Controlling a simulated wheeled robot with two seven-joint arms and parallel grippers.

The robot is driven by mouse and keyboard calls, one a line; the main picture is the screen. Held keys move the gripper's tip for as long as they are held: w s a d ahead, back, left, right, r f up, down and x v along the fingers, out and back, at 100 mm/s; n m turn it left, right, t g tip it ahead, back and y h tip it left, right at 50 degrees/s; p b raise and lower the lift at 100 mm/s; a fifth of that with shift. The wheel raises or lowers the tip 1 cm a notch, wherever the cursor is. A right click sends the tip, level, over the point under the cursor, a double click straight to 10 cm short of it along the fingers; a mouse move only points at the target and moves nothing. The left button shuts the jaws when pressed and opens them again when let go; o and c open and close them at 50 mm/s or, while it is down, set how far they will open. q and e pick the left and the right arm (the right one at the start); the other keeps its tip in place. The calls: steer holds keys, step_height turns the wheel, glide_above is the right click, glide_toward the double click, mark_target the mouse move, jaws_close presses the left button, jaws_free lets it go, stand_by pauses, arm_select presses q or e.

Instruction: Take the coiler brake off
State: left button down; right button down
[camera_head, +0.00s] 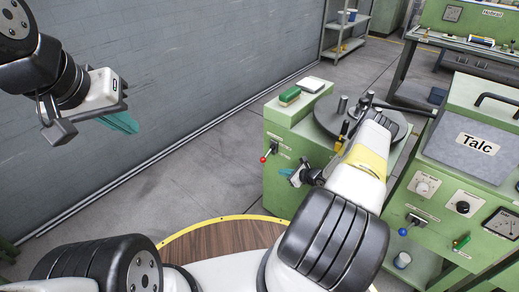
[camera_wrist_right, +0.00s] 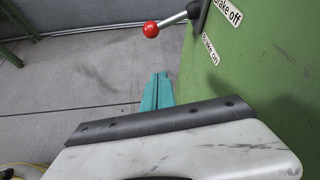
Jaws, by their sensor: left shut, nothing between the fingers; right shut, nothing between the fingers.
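The coiler brake lever (camera_head: 264,158) has a red ball knob and sits on the left face of the green coiler cabinet (camera_head: 290,193). In the right wrist view its red knob (camera_wrist_right: 150,29) sticks out to the left, tilted slightly down, beside a "Brake off" label (camera_wrist_right: 228,11), partly cut off, and a lower "Brake on" label (camera_wrist_right: 210,49). My right gripper (camera_head: 286,172) has its teal fingers shut and empty, beside the cabinet, below and apart from the knob. The fingertips show in the right wrist view (camera_wrist_right: 158,80). My left gripper (camera_head: 124,123) is shut and empty near the wall.
A round dark turntable (camera_head: 325,122) and a green-and-white box (camera_head: 290,96) are on the cabinet top. The "Talc" machine (camera_head: 462,152), with a blue-knobbed lever (camera_head: 404,231), stands right. A wooden round top (camera_head: 225,238) lies in front. Floor left of the cabinet is clear.

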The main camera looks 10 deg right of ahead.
mark_target(266, 157)
steer(key=shift+a, duration=0.1)
steer(key=w+a+f, duration=0.1)
steer(key=w+a, duration=0.4)
steer(key=w, duration=0.2)
steer(key=shift+w+a, duration=0.25)
stand_by(0.4)
steer(key=shift+s+a+r+m, duration=0.1)
steer(key=shift+r+m, duration=0.2)
steer(key=shift+r, duration=0.05)
stand_by(0.4)
steer(key=r+m+y, duration=0.1)
steer(key=r+m+g+y, duration=0.1)
steer(key=r, duration=0.1)
steer(key=a+r+m+g+y, duration=0.1)
steer(key=r, duration=0.1)
steer(key=shift+s+r, duration=0.2)
steer(key=shift+s, duration=0.05)
steer(key=shift+d+r, duration=0.15)
steer(key=shift+r, duration=0.3)
